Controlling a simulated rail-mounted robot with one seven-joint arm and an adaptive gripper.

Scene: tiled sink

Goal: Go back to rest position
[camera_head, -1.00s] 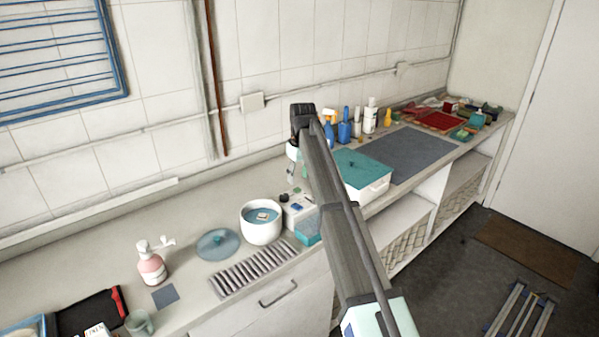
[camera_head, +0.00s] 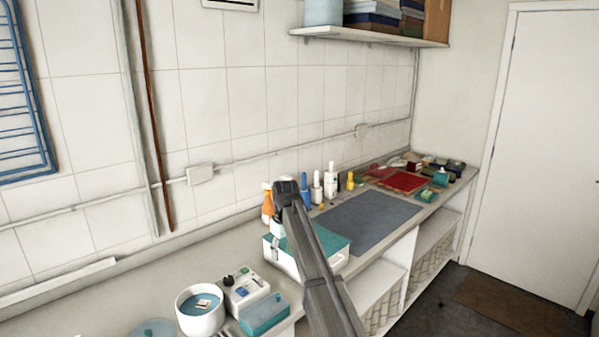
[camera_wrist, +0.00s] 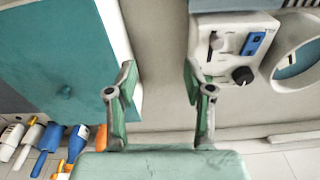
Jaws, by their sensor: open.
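My gripper (camera_wrist: 158,80) is open and empty, with its two green-padded fingers apart over bare worktop. In the head view my arm reaches up from the bottom, and my gripper (camera_head: 277,232) hangs from its end, small and partly hidden, near the white box with a teal lid (camera_head: 327,245). In the wrist view the teal-lidded box (camera_wrist: 70,60) is left of the fingers, and a white device with a black knob (camera_wrist: 226,58) is to their right. The device (camera_head: 243,287) stands left of the box in the head view.
A white pot (camera_head: 201,318) and a teal container (camera_head: 264,314) stand at the front. Several bottles (camera_head: 317,190) line up by the tiled wall behind the grey mat (camera_head: 368,218). A red tray (camera_head: 402,181) lies farther back. A shelf (camera_head: 370,38) hangs above.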

